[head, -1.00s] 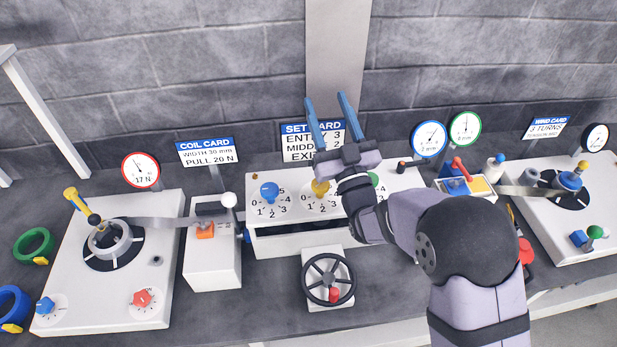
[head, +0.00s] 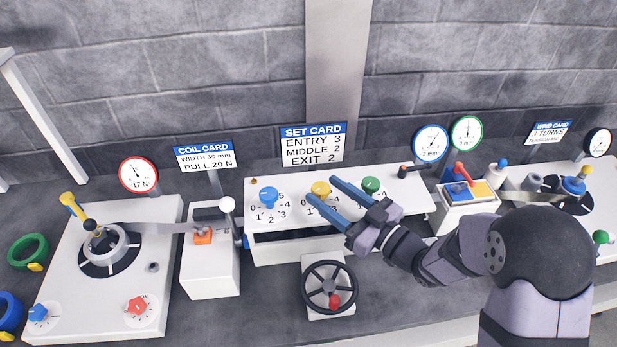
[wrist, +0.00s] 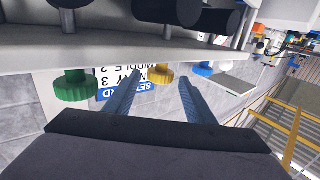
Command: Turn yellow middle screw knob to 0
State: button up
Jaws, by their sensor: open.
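The yellow middle screw knob (head: 320,188) stands on the white panel between the blue and green knobs, over a numbered dial partly covered by my fingers. I cannot read its pointer. My gripper (head: 322,189) is open and empty, its two blue fingers reaching in from the right, with tips close to the yellow knob. In the wrist view, the yellow knob (wrist: 160,75) shows between the tips of my gripper (wrist: 161,78). I cannot tell whether either finger touches it.
The blue knob (head: 268,196) is to the left and the green knob (head: 370,186) to the right, close to my fingers. The set card (head: 313,145) behind reads entry 3, middle 2, exit 2. A black handwheel (head: 316,274) stands in front.

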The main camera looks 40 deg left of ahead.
aim_at(317, 182)
jog(key=shift+w+a+p, duration=0.15)
jog(key=shift+a+p, duration=0.25)
jog(key=shift+a, duration=0.7)
jog(key=shift+w+a+p, duration=0.2)
jog(key=shift+a+p, duration=0.2)
jog(key=shift+a, duration=0.75)
jog(key=shift+w+a+p, duration=0.15)
jog(key=shift+a+p, duration=0.25)
jog(key=shift+a, duration=0.7)
jog(key=c, duration=1.1)
jog(key=shift+f+m+t+b, duration=0.1)
jog(key=shift+m+t+b, duration=0.2)
jog(key=shift+t+b, duration=0.1)
